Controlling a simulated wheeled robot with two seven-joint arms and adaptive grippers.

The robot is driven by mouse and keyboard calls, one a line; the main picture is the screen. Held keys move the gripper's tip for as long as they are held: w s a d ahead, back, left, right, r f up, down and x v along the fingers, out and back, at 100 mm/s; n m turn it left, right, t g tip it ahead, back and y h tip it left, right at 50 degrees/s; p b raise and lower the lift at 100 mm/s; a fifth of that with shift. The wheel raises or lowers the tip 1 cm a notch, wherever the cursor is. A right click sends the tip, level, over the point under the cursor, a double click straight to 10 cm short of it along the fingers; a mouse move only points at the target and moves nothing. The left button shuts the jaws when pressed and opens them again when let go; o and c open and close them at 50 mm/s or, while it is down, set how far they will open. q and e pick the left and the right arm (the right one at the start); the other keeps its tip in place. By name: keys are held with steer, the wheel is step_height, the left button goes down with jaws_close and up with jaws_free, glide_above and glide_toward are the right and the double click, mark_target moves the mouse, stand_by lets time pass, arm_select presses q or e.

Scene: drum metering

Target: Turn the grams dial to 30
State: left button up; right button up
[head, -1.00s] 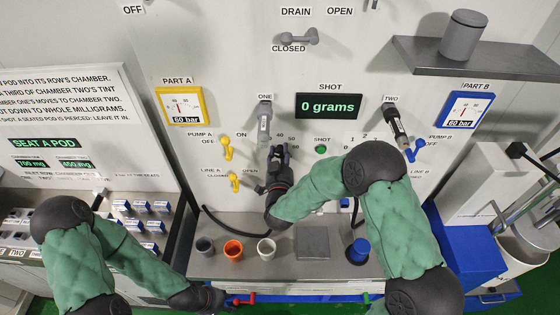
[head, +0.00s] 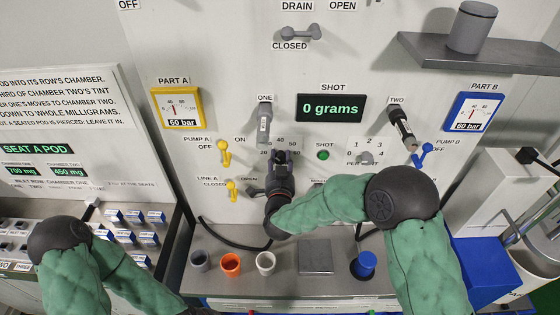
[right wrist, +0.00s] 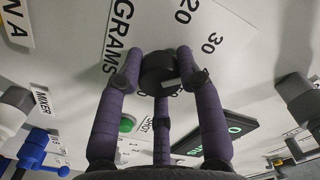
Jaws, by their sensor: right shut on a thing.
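The grams dial (right wrist: 158,72) is a dark round knob on the white panel, with a small light mark on its face. My right gripper (right wrist: 160,75) has its purple fingers closed around this dial. In the head view my right gripper (head: 280,157) covers most of the dial, with the numbers 40 and 50 showing above it. In the right wrist view the word GRAMS and the numbers 20 and 30 show beside the dial. I cannot tell which number the dial points at. My left gripper is out of view below the head picture.
The shot display (head: 331,108) reads 0 grams. A green shot button (head: 323,155) sits right of the dial. Yellow levers (head: 224,152) are to its left.

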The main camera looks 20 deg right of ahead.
steer(key=shift+w+d+r, duration=0.15)
steer(key=shift+w+r, duration=0.05)
steer(key=shift+r, duration=0.4)
steer(key=o, duration=1.1)
steer(key=shift+o, duration=0.2)
steer(key=shift+s+f, duration=0.1)
steer(key=shift+f, duration=0.1)
steer(key=shift+f, duration=0.1)
steer(key=v, duration=1.2)
